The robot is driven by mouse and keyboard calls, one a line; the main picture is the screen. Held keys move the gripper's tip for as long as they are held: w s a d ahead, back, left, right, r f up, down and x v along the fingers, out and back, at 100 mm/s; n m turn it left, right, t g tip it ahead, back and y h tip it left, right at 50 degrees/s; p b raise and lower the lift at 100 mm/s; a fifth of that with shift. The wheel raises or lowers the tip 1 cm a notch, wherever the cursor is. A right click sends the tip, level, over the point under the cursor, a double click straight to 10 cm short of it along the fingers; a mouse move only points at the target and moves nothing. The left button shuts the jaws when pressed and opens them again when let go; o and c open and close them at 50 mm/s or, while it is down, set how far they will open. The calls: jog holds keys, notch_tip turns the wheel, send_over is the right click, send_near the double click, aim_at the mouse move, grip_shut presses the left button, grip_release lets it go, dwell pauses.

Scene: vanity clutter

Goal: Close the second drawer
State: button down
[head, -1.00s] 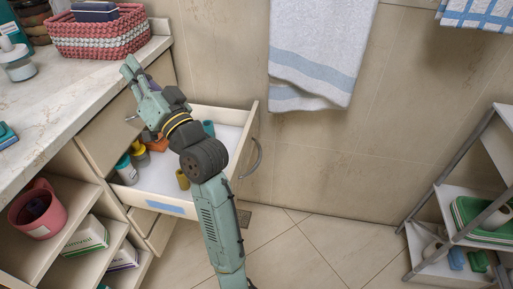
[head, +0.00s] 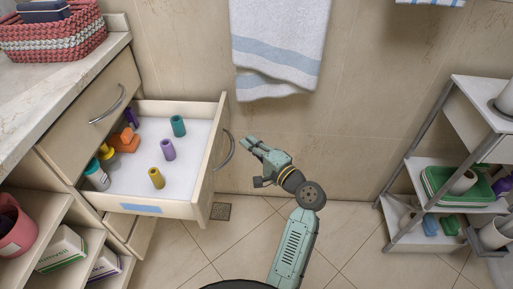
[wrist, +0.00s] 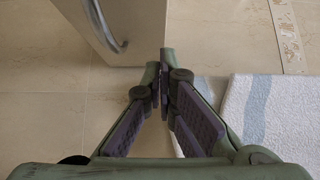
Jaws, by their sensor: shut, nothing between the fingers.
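The second drawer (head: 207,165) is pulled out from the cabinet under the closed top drawer. Its white-lined inside shows, and its curved metal handle (head: 227,151) is on the outer front face. My gripper (head: 249,141) is to the right of the drawer front, apart from it, with its fingers pointing up and left past the handle. The fingers are shut and empty. In the wrist view the drawer front (wrist: 142,35) and handle are at the upper left, beyond my closed fingertips (wrist: 162,68).
Several small bottles and cylinders, such as a purple one (head: 167,150), stand in the drawer. A towel (head: 278,45) hangs on the wall behind. A grey shelf rack (head: 425,160) stands at the right. Floor between drawer and rack is open apart from my arm.

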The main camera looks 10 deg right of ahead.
aim_at(218, 127)
jog(key=shift+w+a+p, duration=0.35)
jog(key=shift+w+a, duration=0.4)
jog(key=shift+a, duration=0.25)
jog(key=shift+w+a+p, duration=0.3)
jog(key=shift+w+a, duration=0.45)
jog(key=shift+a, duration=0.2)
jog(key=shift+w+a+p, duration=0.35)
jog(key=shift+w+a, duration=0.4)
jog(key=shift+a, duration=0.25)
jog(key=shift+w, duration=0.1)
